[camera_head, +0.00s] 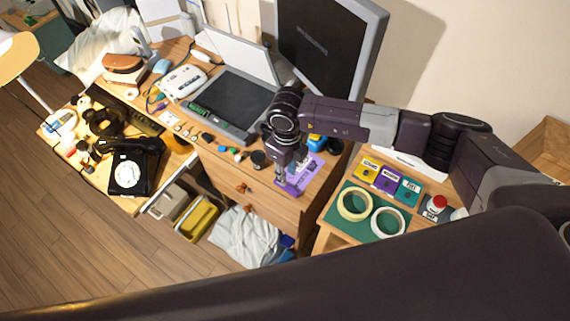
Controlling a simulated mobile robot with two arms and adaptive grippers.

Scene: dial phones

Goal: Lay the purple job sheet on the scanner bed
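The purple job sheet (313,168) lies near the right end of the wooden desk, partly hidden by my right arm. My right gripper (281,180) points down at the sheet's left part; its fingers are small and dark here, and I cannot tell whether they are open or closed on it. The scanner stands to the left on the same desk, with its white lid raised (238,54) and its dark bed (232,101) bare. My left gripper is not in view.
A monitor (325,45) stands behind the sheet. Small objects line the desk's front edge, including a dark round pot (258,160). A black dial phone (133,168) stands far left.

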